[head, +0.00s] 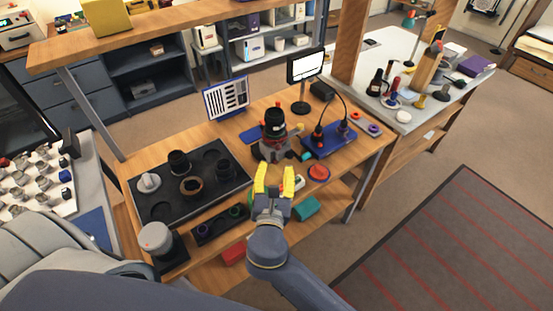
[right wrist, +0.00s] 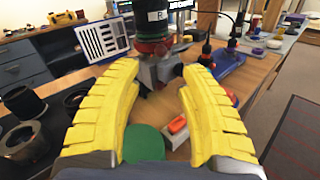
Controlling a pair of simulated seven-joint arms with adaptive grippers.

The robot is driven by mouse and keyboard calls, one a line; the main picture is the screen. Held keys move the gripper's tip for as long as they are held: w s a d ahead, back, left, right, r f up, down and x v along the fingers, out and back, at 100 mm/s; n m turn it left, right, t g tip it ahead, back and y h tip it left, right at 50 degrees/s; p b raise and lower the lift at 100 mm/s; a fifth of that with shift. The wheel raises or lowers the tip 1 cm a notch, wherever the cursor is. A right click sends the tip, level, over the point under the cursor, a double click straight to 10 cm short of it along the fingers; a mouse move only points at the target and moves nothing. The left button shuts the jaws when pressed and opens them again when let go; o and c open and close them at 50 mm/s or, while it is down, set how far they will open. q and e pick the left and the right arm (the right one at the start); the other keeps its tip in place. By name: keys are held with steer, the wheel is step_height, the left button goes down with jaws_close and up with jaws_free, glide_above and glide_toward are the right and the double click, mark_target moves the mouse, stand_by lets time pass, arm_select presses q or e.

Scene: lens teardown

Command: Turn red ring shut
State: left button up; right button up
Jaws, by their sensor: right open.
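A dark lens (head: 274,118) stands upright in a grey vise (head: 270,152) near the middle of the bench. Its red ring (right wrist: 152,47) shows low on the lens in the right wrist view, just above the vise (right wrist: 158,70). My right gripper (head: 273,178) has its yellow fingers spread, with nothing between them. It is in front of the vise, apart from the lens, and points toward it. In the right wrist view, the lens stands beyond the fingertips, and its top is cut off. My left gripper is not in view.
A black tray (head: 215,200) with lens parts lies left of the vise. A blue base (head: 328,143) with dark upright tools is at the right. A red round piece (head: 319,173) lies near the front edge. A small screen (head: 305,66) stands behind.

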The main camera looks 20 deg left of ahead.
steer(key=shift+v, duration=1.3)
